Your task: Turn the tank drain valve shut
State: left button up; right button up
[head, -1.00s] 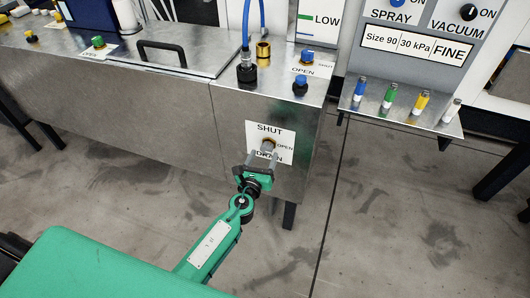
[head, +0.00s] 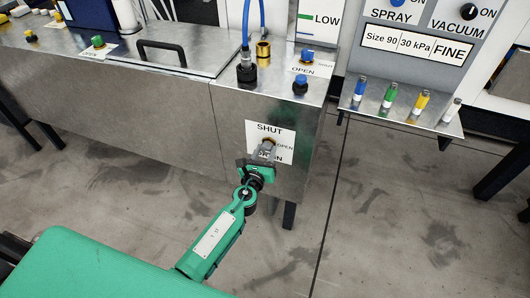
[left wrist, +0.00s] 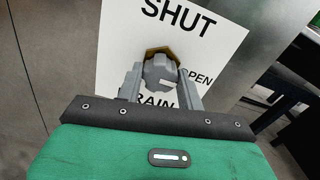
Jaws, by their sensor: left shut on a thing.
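The drain valve is a small grey knob (left wrist: 158,70) with a brass-coloured nut behind it, on the front of the steel tank (head: 190,115). Its white label (head: 285,134) reads SHUT at the top and OPEN at the right, with DRAIN below, partly covered. My left gripper (head: 264,154) reaches the valve from below and in front. In the left wrist view its two grey fingers (left wrist: 160,86) stand on either side of the knob, shut on it. A short white mark shows on the knob; I cannot tell which word it points to. My right gripper is out of view.
The tank top carries a blue knob (head: 300,86), a hose fitting (head: 246,72) and a black handle (head: 162,50). A shelf (head: 400,115) with several coloured nozzles juts out at the right. The floor right of the tank is clear.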

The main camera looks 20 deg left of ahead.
pick_arm(q)
jog(key=shift+n+b, duration=0.4)
jog(key=shift+n, duration=0.7)
jog(key=n+b, duration=0.1)
jog(key=n, duration=0.3)
jog(key=shift+n, duration=0.3)
jog(key=n, duration=0.3)
jog(key=shift+b, duration=0.3)
jog(key=n, duration=0.3)
jog(key=shift+n, duration=1.2)
jog(key=shift+n+h, duration=0.3)
jog(key=shift+n, duration=0.8)
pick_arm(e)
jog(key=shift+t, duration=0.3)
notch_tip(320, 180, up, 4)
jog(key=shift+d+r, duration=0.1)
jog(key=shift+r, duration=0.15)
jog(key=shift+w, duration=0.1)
